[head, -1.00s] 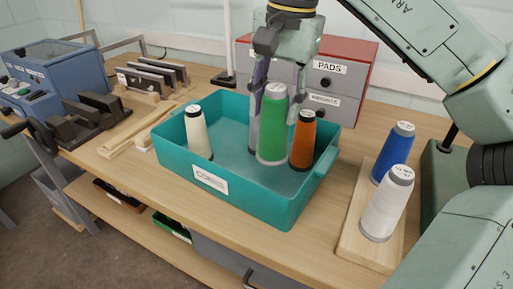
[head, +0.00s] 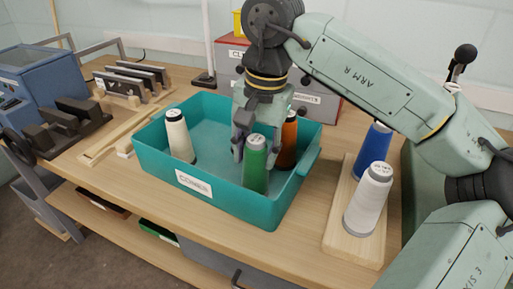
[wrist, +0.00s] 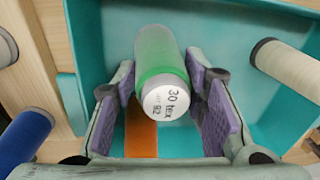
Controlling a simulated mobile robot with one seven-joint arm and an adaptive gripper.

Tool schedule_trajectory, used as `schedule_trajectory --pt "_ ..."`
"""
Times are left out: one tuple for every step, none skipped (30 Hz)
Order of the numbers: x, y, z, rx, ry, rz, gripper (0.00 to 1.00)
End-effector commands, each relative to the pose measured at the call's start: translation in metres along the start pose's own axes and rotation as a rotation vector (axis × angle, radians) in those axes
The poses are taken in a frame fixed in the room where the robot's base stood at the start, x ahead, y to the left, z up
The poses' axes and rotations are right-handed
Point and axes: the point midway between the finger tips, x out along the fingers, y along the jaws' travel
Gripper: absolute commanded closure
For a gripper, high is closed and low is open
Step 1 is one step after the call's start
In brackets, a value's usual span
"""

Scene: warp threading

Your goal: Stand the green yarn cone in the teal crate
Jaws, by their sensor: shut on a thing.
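The green yarn cone (head: 255,170) is inside the teal crate (head: 245,212), close to its front wall, and looks upright. My gripper (head: 257,143) reaches down from above and is shut on the upper part of the cone. In the wrist view the cone's green side (wrist: 158,52) and its labelled top (wrist: 168,102) lie between the purple pads of my gripper (wrist: 172,108). The crate's front wall hides the cone's base in the head view, so I cannot tell whether it touches the crate floor.
An orange cone (head: 289,143) stands in the crate just behind the green one. A cream cone (head: 179,138) stands at the crate's left. Blue (head: 374,145) and white (head: 368,200) cones stand on a wooden board to the right. Crate floor between cream and green is clear.

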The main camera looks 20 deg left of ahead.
Motion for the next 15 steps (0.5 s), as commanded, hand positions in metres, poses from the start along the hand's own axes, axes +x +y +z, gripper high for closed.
schedule_trajectory --pt "-0.0001 -0.0001 0.0000 0.000 0.000 0.000 0.93" --pt "0.0002 0.0000 0.0000 0.000 0.000 0.000 0.93" --pt "0.0014 0.0001 0.0000 0.000 0.000 0.000 0.93" --pt "0.0027 0.0002 0.0000 0.000 0.000 0.000 0.93" --pt "0.0039 0.0003 0.0000 0.000 0.000 0.000 0.93" --pt "0.0032 0.0003 0.0000 0.000 0.000 0.000 0.60" --pt "0.0027 0.0002 0.0000 0.000 0.000 0.000 0.58" --pt "0.0026 0.0002 0.0000 0.000 0.000 0.000 0.56" --pt "0.0026 0.0002 0.0000 0.000 0.000 0.000 0.53" --pt "0.0026 0.0002 0.0000 -0.001 0.000 0.000 0.51" --pt "0.0026 0.0002 0.0000 0.000 0.000 0.000 0.49" --pt "0.0026 0.0002 0.0000 -0.001 0.000 0.000 0.46" --pt "0.0025 0.0002 0.0000 -0.001 0.000 0.000 0.44" --pt "0.0025 0.0002 0.0001 -0.001 0.000 0.000 0.42" --pt "0.0025 0.0002 0.0000 -0.001 0.000 0.000 0.41"
